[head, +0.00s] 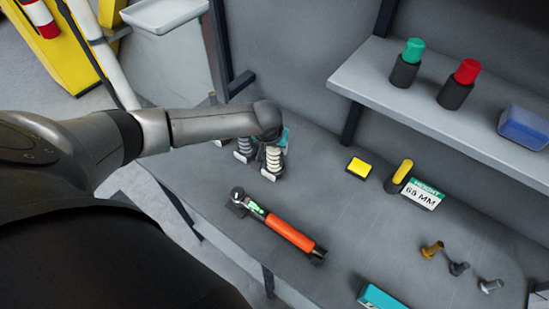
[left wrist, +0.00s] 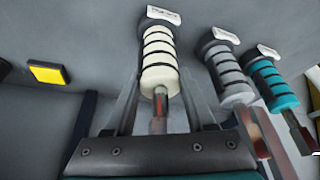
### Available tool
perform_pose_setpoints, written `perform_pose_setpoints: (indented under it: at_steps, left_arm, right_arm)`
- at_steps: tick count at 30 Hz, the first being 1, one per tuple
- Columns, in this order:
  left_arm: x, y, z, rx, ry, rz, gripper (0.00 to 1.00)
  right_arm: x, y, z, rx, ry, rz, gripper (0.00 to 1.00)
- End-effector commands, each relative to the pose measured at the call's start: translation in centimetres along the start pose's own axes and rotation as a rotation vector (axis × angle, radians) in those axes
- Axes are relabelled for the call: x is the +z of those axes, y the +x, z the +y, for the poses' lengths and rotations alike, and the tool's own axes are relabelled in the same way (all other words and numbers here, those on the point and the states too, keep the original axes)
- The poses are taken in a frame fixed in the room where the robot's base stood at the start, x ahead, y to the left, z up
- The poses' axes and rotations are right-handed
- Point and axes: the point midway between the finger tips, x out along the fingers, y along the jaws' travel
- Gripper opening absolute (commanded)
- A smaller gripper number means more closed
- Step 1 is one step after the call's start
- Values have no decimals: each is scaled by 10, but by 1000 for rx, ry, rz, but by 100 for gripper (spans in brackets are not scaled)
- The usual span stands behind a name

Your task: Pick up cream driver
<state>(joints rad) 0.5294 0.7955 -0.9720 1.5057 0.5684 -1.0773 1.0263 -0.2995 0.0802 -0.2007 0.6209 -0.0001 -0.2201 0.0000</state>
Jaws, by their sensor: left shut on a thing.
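The cream driver (head: 274,158) has a ribbed cream handle with dark rings and stands at the back left of the grey bench. In the left wrist view the cream driver (left wrist: 159,62) is upside down in the picture, between the two fingers, with its metal shaft toward the palm. My left gripper (left wrist: 160,85) is shut on the cream driver. In the head view my left gripper (head: 273,143) is mostly hidden by its own wrist. The driver's dark base and white label still show at its handle end. My right gripper is not in view.
A grey driver (left wrist: 232,80) and a teal driver (left wrist: 274,85) stand close beside the cream one. An orange-handled wrench (head: 285,231) lies in front. A shelf (head: 440,115) overhangs the back right.

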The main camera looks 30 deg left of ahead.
Motion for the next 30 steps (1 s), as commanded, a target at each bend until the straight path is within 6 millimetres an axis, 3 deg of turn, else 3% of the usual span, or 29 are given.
perform_pose_setpoints:
  at_steps: [2,10,30]
  left_arm:
    - [0,0,0,0,0,0,32]
    - [0,0,0,0,0,0,1]
    - [-5,-3,1,4,-2,9,0]
  right_arm:
    - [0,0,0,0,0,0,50]
    - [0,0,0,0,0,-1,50]
    - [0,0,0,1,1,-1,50]
